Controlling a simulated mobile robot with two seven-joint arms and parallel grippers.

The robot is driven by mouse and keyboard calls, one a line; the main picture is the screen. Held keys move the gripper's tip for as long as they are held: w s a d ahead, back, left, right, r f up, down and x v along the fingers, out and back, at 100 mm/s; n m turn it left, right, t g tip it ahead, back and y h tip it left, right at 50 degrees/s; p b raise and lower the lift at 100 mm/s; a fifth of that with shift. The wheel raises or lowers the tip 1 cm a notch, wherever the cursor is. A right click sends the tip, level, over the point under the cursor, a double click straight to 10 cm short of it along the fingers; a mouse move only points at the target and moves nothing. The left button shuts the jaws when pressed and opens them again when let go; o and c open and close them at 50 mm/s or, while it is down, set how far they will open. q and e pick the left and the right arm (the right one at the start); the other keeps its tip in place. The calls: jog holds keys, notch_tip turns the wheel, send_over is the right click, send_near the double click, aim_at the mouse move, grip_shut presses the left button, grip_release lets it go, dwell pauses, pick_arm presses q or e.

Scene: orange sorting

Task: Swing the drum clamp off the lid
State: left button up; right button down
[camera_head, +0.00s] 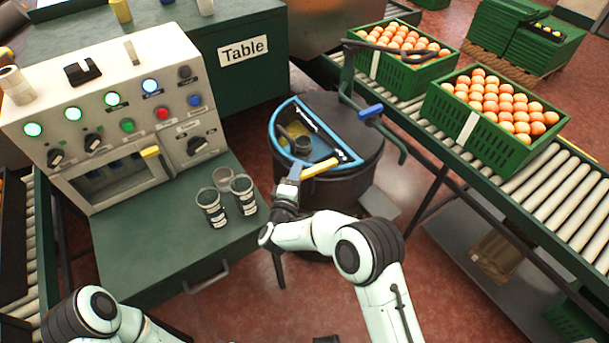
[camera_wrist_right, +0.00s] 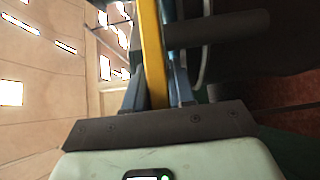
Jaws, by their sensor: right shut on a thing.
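The dark drum (camera_head: 338,183) stands between the green table and the conveyor. Its dark lid (camera_head: 335,105) has a blue-rimmed half-round opening (camera_head: 277,124) with a grey cylindrical part inside. A yellow bar (camera_head: 320,167), apparently the clamp's handle, lies across the drum's near edge. My right gripper (camera_head: 289,186) is at the bar's left end. In the right wrist view the yellow bar (camera_wrist_right: 152,50) runs between the fingers (camera_wrist_right: 158,85), which are shut on it. A green bent lever with a blue grip (camera_head: 371,111) stands at the lid's right. My left gripper is out of view.
Green crates of oranges (camera_head: 492,140) (camera_head: 413,75) sit on the roller conveyor (camera_head: 550,178) at right.

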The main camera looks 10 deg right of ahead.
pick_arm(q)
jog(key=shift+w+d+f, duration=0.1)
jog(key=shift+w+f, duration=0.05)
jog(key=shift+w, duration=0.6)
pick_arm(e)
jog(key=shift+w+d+r+m+g+h, duration=0.1)
jog(key=shift+w+m+g+h, duration=0.2)
jog(key=shift+m+g+h, duration=0.6)
jog(key=shift+w+d+f+m+g+h, duration=0.1)
jog(key=shift+w+m+g+h, duration=0.15)
jog(key=shift+m+g+h, duration=0.65)
jog(key=shift+w+d+r+m+g+h, duration=0.1)
jog(key=shift+w+m+g+h, duration=0.35)
jog(key=shift+h, duration=0.75)
jog(key=shift+s, duration=0.15)
jog(key=c, duration=1)
grip_release()
jog(key=shift+c, duration=0.2)
